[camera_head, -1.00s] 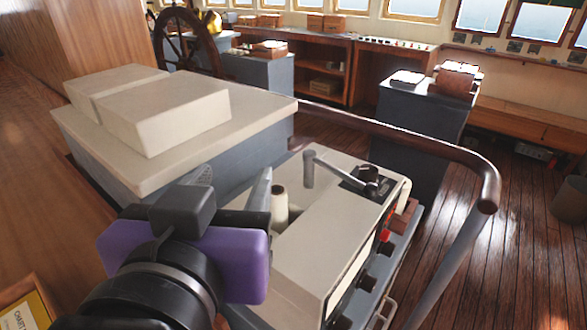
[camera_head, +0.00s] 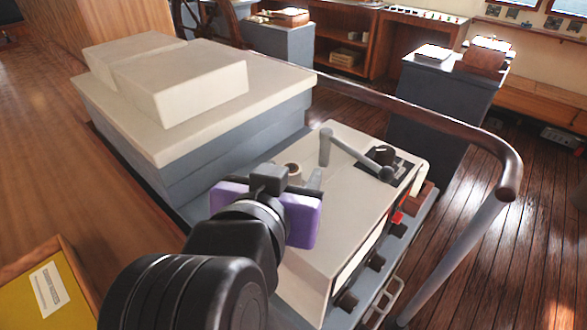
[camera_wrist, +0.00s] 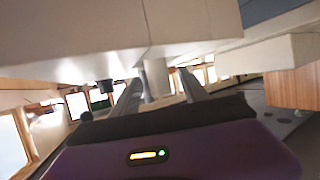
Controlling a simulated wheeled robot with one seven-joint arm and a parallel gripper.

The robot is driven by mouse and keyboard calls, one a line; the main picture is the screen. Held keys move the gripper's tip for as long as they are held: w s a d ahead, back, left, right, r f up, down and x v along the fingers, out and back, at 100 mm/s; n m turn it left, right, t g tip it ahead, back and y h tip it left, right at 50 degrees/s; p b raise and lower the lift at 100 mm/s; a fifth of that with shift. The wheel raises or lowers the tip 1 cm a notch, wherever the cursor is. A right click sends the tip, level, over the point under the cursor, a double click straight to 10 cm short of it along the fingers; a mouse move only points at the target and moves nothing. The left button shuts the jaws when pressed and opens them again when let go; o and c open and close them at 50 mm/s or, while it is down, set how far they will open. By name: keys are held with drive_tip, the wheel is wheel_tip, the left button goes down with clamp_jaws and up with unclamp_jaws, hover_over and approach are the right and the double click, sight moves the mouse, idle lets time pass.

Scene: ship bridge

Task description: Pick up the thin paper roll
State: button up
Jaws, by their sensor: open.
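My gripper (camera_head: 296,180) is open, at the near side of the roll. In the wrist view the roll (camera_wrist: 156,76) appears as a pale cylinder between and beyond the two grey fingers of my gripper (camera_wrist: 160,82). It is not gripped, and I cannot tell whether its near part is between the fingertips.
The roll stands on a cream-topped console (camera_head: 335,210) with a grey lever (camera_head: 350,150) close on its right. A raised cream-topped cabinet (camera_head: 200,130) stands to the left. A curved handrail (camera_head: 430,120) runs behind and right of the console.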

drive_tip(key=shift+w+f, duration=0.15)
drive_tip(key=shift+w, duration=0.1)
clamp_jaws()
